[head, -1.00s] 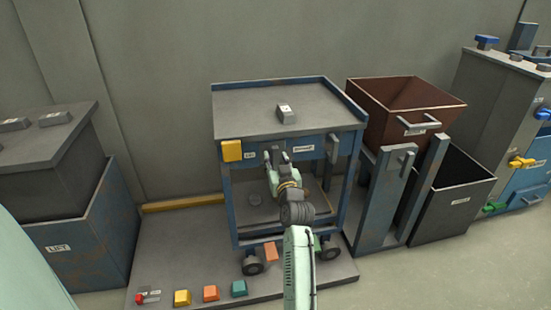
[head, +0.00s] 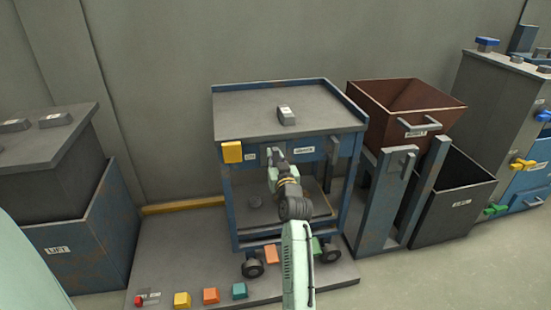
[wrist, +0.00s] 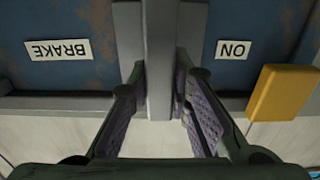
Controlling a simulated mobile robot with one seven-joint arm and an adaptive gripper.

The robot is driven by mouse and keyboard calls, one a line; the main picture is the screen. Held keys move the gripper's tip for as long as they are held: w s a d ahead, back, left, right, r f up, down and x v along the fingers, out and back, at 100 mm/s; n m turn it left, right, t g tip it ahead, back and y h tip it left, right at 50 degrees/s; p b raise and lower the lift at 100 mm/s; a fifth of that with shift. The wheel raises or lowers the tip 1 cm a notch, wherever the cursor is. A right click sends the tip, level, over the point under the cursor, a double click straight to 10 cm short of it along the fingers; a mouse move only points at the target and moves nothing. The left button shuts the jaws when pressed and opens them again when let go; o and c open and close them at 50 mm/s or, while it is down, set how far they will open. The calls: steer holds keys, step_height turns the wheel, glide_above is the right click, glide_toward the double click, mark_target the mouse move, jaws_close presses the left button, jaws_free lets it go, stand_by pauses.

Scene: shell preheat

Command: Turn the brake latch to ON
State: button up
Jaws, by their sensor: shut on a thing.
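The brake latch (wrist: 160,70) is a grey bar on the blue front of the cart, between the upside-down BRAKE label (wrist: 57,50) and the ON label (wrist: 233,49) in the wrist view. The bar runs straight up and down in that view and does not lie toward ON. My gripper (wrist: 160,85) has one finger on each side of the bar and is shut on it. In the head view my gripper (head: 271,160) is at the cart's upper front and largely hides the latch. The ON label (head: 250,156) is left of it and the BRAKE label (head: 304,150) right.
A yellow block (head: 232,152) sticks out at the cart's upper left corner, close to ON; it also shows in the wrist view (wrist: 285,93). A small grey block (head: 286,116) lies on the cart top. A brown bin (head: 400,105) stands to the right.

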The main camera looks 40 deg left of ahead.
jaws_close()
steer(key=shift+f+n+b, duration=0.15)
steer(key=shift+n+b, duration=0.15)
steer(key=shift+b, duration=0.1)
steer(key=n+b, duration=0.2)
steer(key=shift+s+f+n+b, duration=0.1)
steer(key=shift+s+n+b, duration=0.05)
steer(key=shift+n+b, duration=0.2)
steer(key=n+b, duration=0.2)
steer(key=n, duration=0.1)
steer(key=n+b, duration=0.1)
steer(key=n, duration=0.1)
steer(key=shift+s+a+f+n, duration=0.15)
steer(key=shift+s+a+n, duration=0.05)
steer(key=shift+a+n, duration=0.05)
steer(key=shift+s+a+f+n+b, duration=0.15)
steer(key=shift+n+b, duration=0.4)
steer(key=shift+n, duration=0.95)
steer(key=shift+f+n+b, duration=0.1)
steer(key=shift+n+b, duration=0.45)
steer(key=shift+n, duration=0.95)
steer(key=shift+s+a+f+n+b, duration=0.15)
steer(key=shift+n+b, duration=0.4)
steer(key=shift+n, duration=0.95)
steer(key=shift+d, duration=0.1)
steer(key=o, duration=0.8)
jaws_free()
